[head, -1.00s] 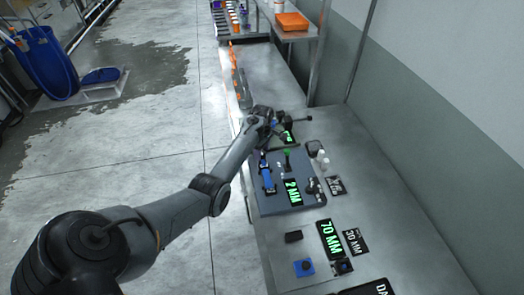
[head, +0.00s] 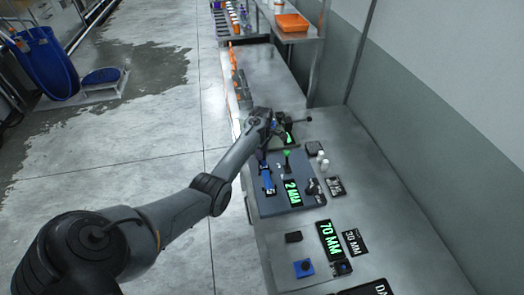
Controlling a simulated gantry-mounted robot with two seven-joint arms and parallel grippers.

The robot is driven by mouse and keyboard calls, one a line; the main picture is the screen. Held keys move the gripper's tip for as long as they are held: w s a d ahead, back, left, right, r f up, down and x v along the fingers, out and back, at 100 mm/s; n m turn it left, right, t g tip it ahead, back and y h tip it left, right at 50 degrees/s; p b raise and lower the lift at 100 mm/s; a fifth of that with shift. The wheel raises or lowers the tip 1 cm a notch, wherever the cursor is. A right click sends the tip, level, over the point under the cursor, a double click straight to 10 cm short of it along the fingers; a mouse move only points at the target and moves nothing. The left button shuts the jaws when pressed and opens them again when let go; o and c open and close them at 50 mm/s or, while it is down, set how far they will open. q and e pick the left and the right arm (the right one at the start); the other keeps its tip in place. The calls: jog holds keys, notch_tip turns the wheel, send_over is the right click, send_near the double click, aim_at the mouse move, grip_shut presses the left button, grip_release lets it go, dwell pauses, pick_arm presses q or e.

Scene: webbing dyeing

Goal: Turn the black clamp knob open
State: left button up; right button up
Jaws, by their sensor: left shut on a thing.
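My left gripper (head: 276,127) reaches in from the left and is at the far left end of the blue-grey fixture plate (head: 303,164). Its jaws are small in the view and partly hidden by my wrist. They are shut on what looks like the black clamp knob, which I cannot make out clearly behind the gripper. A dark rod with a knobbed end shows just right of the gripper. A green-lit display (head: 290,138) sits close beside the jaws. My right gripper is not in view.
The plate also carries a blue-handled part (head: 267,180) and a "2 MM" display (head: 292,191). Nearer on the metal bench are a "70 MM" display (head: 329,240), a "30 MM" label (head: 354,242) and a blue block (head: 303,267). An orange tray (head: 292,22) is far back.

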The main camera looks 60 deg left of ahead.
pick_arm(q)
jog(key=n+p, duration=0.1)
jog(key=n, duration=0.2)
jog(key=shift+w+r+p, duration=0.1)
jog(key=shift+r+p, duration=0.05)
jog(key=shift+p, duration=0.2)
jog(key=shift+n, duration=1)
jog(key=n, duration=0.2)
jog(key=shift+n, duration=0.4)
jog(key=n, duration=0.1)
jog(key=n+b, duration=0.1)
jog(key=n, duration=0.1)
jog(key=n+b, duration=0.1)
jog(key=shift+f, duration=0.25)
jog(key=n+b, duration=0.2)
jog(key=n, duration=0.2)
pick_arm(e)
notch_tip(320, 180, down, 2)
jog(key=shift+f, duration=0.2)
pick_arm(q)
jog(key=shift+a+r+n+b, duration=0.1)
jog(key=shift+n+b, duration=0.55)
jog(key=shift+n, duration=0.05)
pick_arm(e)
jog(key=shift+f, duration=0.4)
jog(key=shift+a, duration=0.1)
pick_arm(q)
jog(key=o, duration=1)
